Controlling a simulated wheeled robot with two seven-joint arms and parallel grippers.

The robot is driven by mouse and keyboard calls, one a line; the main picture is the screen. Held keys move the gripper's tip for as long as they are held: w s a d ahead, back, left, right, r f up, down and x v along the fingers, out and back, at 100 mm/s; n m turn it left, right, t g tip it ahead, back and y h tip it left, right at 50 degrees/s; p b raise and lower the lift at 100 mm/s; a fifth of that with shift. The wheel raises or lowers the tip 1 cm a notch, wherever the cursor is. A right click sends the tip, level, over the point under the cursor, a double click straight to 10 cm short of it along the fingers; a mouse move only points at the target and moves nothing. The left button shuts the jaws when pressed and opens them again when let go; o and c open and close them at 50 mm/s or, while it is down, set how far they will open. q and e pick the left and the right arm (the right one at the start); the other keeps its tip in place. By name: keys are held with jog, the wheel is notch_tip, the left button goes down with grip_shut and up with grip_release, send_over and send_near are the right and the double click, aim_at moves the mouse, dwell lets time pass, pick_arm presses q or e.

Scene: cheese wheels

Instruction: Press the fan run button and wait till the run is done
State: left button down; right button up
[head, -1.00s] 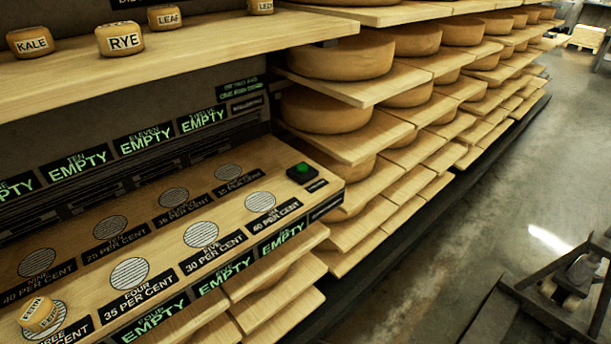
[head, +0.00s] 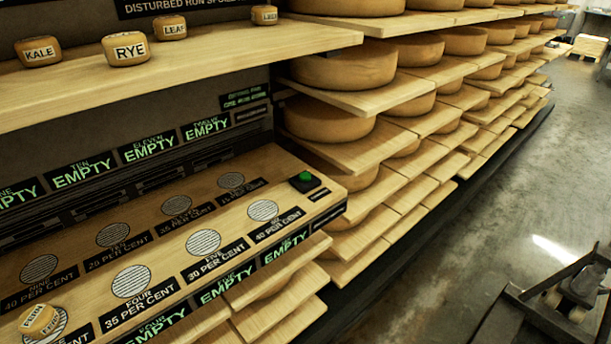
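The fan run button (head: 305,177) is a green dome on a small black box at the right end of the lower wooden shelf. A small black label is beside it on the shelf's front. A small cheese wheel (head: 38,320) with a lettered label lies on a round vent at the lower left, its label hard to read. Several other round vents on the shelf are bare, and the displays (head: 83,174) behind and below them read EMPTY in green.
An upper shelf (head: 200,72) holds small cheeses labelled KALE (head: 38,52), RYE (head: 126,49), LEAF (head: 168,27) and one more. Racks of large cheese wheels (head: 345,65) run along the right.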

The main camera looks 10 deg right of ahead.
jog(key=shift+w+d, duration=0.3)
jog(key=shift+d, duration=0.05)
jog(key=c, duration=0.7)
jog(key=shift+w, duration=0.2)
jog(key=c, duration=0.5)
grip_shut()
jog(key=shift+s+a, duration=0.5)
jog(key=shift+s, duration=0.05)
jog(key=shift+w+d, duration=0.1)
jog(key=shift+d, duration=0.1)
jog(key=shift+w+d, duration=0.3)
jog(key=shift+w, duration=0.15)
